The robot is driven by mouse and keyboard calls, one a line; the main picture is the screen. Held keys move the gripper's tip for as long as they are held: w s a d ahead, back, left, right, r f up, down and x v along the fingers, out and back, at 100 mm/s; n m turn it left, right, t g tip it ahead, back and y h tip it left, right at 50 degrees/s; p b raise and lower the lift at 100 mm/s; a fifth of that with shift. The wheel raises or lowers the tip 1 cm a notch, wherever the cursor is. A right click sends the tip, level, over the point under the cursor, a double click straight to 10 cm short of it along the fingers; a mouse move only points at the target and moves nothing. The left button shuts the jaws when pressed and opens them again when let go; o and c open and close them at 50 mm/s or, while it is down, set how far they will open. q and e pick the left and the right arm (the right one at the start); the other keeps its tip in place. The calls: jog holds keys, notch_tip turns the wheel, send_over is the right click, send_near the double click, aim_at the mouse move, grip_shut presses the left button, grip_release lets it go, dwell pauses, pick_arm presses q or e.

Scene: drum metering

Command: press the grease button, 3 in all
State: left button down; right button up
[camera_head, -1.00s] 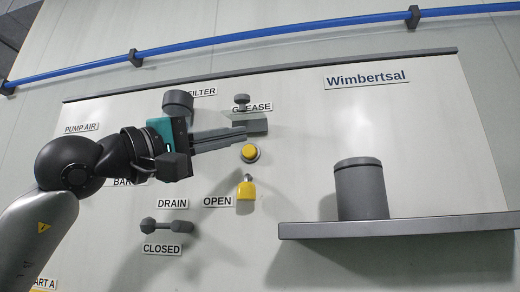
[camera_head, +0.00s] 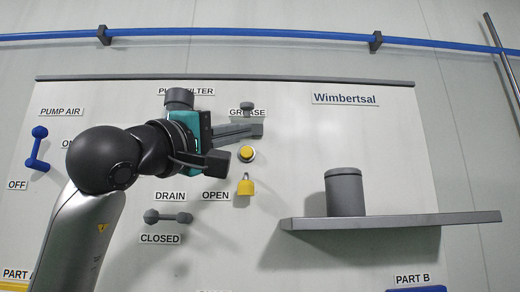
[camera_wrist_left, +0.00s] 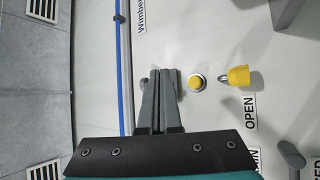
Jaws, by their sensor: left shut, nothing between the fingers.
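A round yellow button (camera_head: 246,153) in a pale ring sits on the panel below the GREASE label (camera_head: 247,113). It also shows in the left wrist view (camera_wrist_left: 196,83), to the right of the fingers. My left gripper (camera_head: 257,131) is shut and empty, its fingers just above the yellow button in the head view. The wrist view shows both fingers (camera_wrist_left: 163,73) together, apart from the button in the picture. Whether the tips touch the panel I cannot tell. The fingers partly cover the area under the label. My right gripper is not in view.
A yellow padlock-like piece (camera_head: 245,186) hangs just below the button. A grey knob (camera_head: 247,106) is at the GREASE label. A DRAIN lever (camera_head: 168,217) is lower left. A shelf (camera_head: 400,221) with a grey canister (camera_head: 345,192) juts out at right.

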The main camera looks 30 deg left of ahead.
aim_at(241, 149)
pick_arm(q)
jog(key=shift+w, duration=0.15)
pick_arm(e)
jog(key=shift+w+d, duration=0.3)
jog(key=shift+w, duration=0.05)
pick_arm(q)
jog(key=w+a, duration=0.1)
jog(key=w, duration=0.1)
jog(key=w+a+p, duration=0.1)
jog(key=w+a, duration=0.1)
jog(key=w, duration=0.1)
jog(key=w+a, duration=0.1)
jog(key=w, duration=0.1)
jog(key=shift+w+a, duration=0.2)
jog(key=shift+a, duration=0.1)
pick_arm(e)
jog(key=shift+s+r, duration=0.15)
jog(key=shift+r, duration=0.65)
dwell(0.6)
pick_arm(q)
jog(key=shift+w+p, duration=0.1)
jog(key=shift+p, duration=0.3)
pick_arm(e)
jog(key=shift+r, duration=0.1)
pick_arm(q)
jog(key=shift+w+a, duration=0.2)
jog(key=shift+w, duration=0.05)
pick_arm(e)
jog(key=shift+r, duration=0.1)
